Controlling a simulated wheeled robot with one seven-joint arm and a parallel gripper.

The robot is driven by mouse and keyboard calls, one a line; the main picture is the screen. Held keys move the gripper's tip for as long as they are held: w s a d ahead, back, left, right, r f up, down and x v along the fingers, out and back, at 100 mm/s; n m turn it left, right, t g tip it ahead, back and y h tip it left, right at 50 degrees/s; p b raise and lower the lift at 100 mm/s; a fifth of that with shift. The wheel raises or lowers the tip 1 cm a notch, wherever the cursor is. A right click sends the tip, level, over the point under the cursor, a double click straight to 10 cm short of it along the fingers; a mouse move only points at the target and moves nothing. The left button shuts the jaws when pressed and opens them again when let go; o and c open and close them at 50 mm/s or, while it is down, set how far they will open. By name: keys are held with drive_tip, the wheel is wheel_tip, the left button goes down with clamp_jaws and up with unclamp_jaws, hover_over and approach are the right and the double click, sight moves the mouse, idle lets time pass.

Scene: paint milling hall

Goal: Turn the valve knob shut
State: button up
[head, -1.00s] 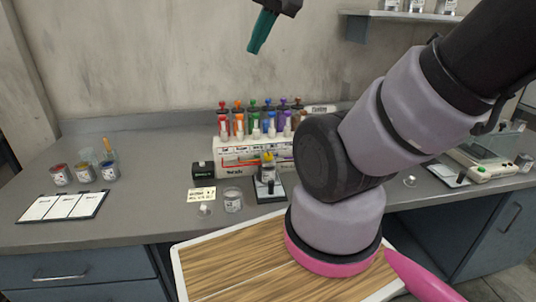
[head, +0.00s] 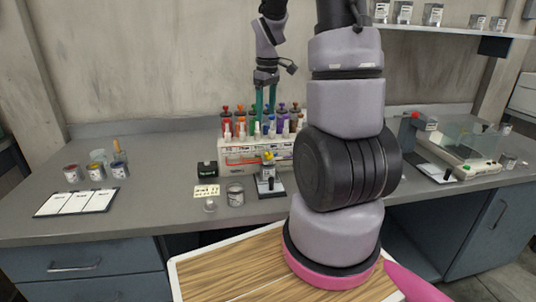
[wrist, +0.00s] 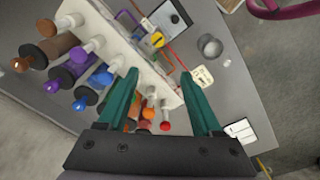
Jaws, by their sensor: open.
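A small yellow knob (head: 268,156), which looks like the valve knob, sits at the front of the white dispenser, by a small black-and-white stand. In the wrist view the yellow knob (wrist: 158,40) lies ahead of my fingertips, roughly between them in the picture, beside red piping. My gripper (head: 265,112) hangs above the dispenser with its green fingers pointing down. In the wrist view my gripper (wrist: 159,74) is open and empty, apart from the knob. I cannot tell the knob's turn position.
The white dispenser (head: 230,150) carries several coloured bottles close below my fingers. A metal can (head: 235,195) and a small note (head: 207,191) are left of the stand. Paint cans and a clipboard (head: 76,202) lie far left. A scale (head: 462,170) stands right.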

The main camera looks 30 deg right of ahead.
drive_tip(key=n, duration=0.1)
approach(269, 153)
drive_tip(key=shift+g, duration=0.4)
drive_tip(key=f, duration=0.5)
drive_tip(key=w+f, duration=0.1)
drive_tip(key=f, duration=0.2)
drive_tip(key=shift+f, duration=0.3)
clamp_jaws()
